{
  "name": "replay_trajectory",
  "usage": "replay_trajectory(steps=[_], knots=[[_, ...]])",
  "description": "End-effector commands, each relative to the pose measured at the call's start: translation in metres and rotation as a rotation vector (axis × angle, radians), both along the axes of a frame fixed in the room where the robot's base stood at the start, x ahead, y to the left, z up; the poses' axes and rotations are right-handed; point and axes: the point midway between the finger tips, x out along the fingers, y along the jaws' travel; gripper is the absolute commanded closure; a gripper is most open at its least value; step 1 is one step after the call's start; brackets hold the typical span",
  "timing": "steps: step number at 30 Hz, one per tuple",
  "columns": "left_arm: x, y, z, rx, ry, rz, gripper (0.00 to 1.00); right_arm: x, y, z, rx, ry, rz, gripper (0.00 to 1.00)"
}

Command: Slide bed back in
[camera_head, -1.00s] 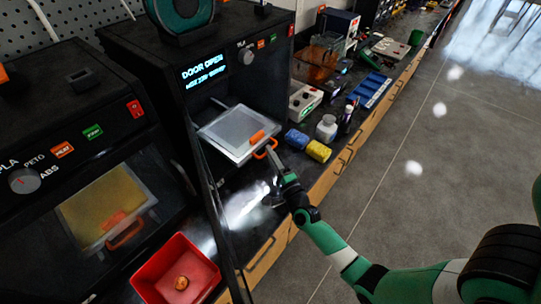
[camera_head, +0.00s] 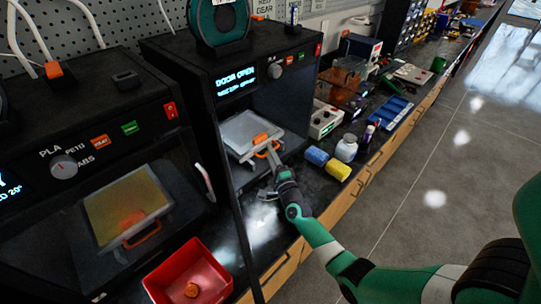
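The bed (camera_head: 240,131) is a light grey square plate with an orange handle (camera_head: 262,145) at its front. It sits level in the open black printer (camera_head: 228,65), whose screen reads "DOOR OPEN". Much of the plate is inside the opening. My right gripper (camera_head: 272,160) is at the handle, at the bed's front edge, and appears to touch it. The fingers are small and overlap the handle, so I cannot tell whether they are closed on it. My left gripper is not in view.
A second printer (camera_head: 90,130) with a yellowish bed (camera_head: 125,205) behind its door stands at left. A red bin (camera_head: 165,284) sits in front. Blue and yellow spools (camera_head: 338,171) and a white bottle (camera_head: 346,149) lie close to the right of my arm.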

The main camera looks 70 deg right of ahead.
Motion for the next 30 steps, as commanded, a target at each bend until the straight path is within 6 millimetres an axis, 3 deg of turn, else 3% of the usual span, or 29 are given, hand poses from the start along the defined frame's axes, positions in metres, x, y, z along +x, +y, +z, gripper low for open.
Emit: replay_trajectory(steps=[10, 22, 30], knots=[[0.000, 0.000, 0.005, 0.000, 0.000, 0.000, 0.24, -0.007, 0.007, -0.001, 0.000, 0.000, -0.001, 0.58], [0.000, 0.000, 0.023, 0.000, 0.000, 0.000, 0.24, -0.066, 0.069, -0.015, 0.001, 0.001, 0.001, 0.58], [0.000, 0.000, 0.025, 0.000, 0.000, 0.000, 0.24, -0.080, 0.083, -0.019, -0.001, -0.001, 0.000, 0.58]])
